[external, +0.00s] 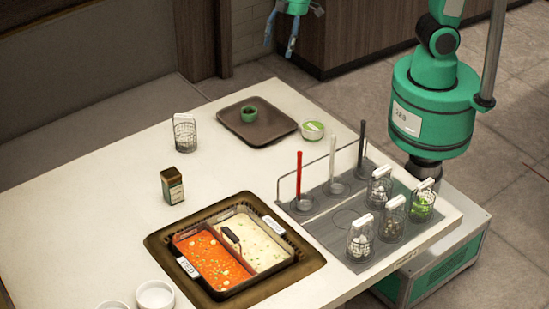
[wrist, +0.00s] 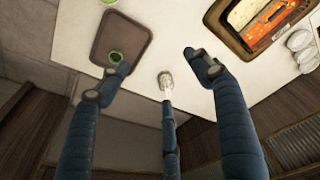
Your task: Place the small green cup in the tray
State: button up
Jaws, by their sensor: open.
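A small dark green cup (external: 249,114) stands inside the brown tray (external: 268,136), toward its far left side. In the wrist view the tray (wrist: 138,38) is at upper left, with a green cup (wrist: 115,57) in its lower part, partly behind a finger. My gripper (external: 292,30) is at the top edge of the external view, above and apart from the tray. Its blue fingers (wrist: 157,66) are spread wide and hold nothing that I can make out. A pale round shape (wrist: 165,78) shows at the middle finger's tip; I cannot tell what it is.
A white-and-green bowl (external: 313,130) sits beside the tray's right corner. A wire basket (external: 185,133) and a dark tin (external: 172,186) stand to the left. A two-part soup pan (external: 204,283) is in front. A rack (external: 325,220) with upright utensils and several baskets is at right.

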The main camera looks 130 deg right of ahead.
jog(key=s+a+r+n+t, duration=0.1)
jog(key=s+a+r, duration=0.3)
jog(key=a+r, duration=0.15)
jog(key=s+a+r+t, duration=0.1)
jog(key=s+a+r, duration=0.3)
jog(key=a, duration=0.3)
jog(key=s+a+r+n+t+y, duration=0.1)
jog(key=s+a+r, duration=0.2)
jog(key=s+a, duration=0.7)
jog(key=s, duration=0.2)
jog(key=shift+s+a+n, duration=0.2)
jog(key=shift+s+n, duration=0.1)
jog(key=shift+s, duration=0.05)
jog(key=shift+f+b, duration=0.45)
jog(key=shift+b, duration=0.05)
